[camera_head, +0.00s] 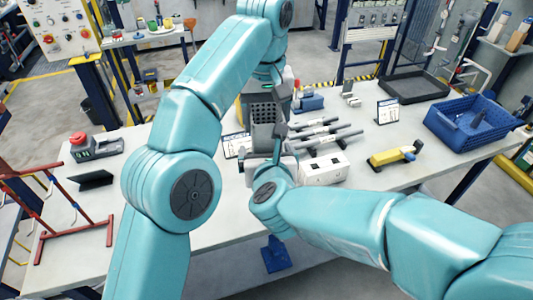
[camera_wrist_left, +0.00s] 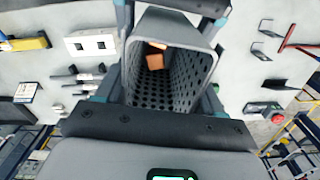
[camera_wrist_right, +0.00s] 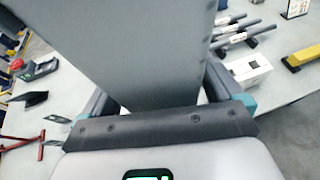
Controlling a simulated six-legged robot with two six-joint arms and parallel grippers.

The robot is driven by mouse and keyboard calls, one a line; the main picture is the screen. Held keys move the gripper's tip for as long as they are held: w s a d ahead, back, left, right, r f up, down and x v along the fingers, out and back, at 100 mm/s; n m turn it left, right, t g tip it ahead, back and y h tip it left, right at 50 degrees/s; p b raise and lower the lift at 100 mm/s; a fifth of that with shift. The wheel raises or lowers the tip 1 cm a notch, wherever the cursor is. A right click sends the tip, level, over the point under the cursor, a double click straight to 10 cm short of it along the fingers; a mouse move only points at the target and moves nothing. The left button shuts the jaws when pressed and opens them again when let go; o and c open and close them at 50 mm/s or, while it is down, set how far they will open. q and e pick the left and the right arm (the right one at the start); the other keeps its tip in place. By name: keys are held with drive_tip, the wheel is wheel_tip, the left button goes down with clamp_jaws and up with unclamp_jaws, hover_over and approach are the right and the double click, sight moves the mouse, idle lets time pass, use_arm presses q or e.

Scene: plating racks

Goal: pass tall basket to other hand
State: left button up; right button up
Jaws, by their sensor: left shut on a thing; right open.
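The tall basket (camera_head: 265,113) is grey with perforated walls. In the left wrist view its open mouth (camera_wrist_left: 190,75) faces the camera, with small orange-brown pieces (camera_wrist_left: 155,62) inside. My left gripper (camera_head: 281,101) is shut on the basket, with fingers along both sides of it, and holds it over the table. My right gripper (camera_head: 265,163) is open, close to the basket on the near side. In the right wrist view a broad grey basket wall (camera_wrist_right: 150,50) stands between its spread fingers. Whether they touch it I cannot tell. The arms partly hide the basket in the head view.
The table (camera_head: 220,215) holds a white block (camera_head: 324,169), grey bars (camera_head: 325,134), a yellow tool (camera_head: 392,157), a blue crate (camera_head: 436,122), a black tray (camera_head: 411,84) and a red-button box (camera_head: 92,148). A red frame (camera_head: 70,222) stands at the left.

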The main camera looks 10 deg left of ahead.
drive_tip(key=c, duration=1.2)
use_arm(q)
drive_tip(key=o, duration=1.6)
use_arm(e)
drive_tip(key=shift+r, duration=0.15)
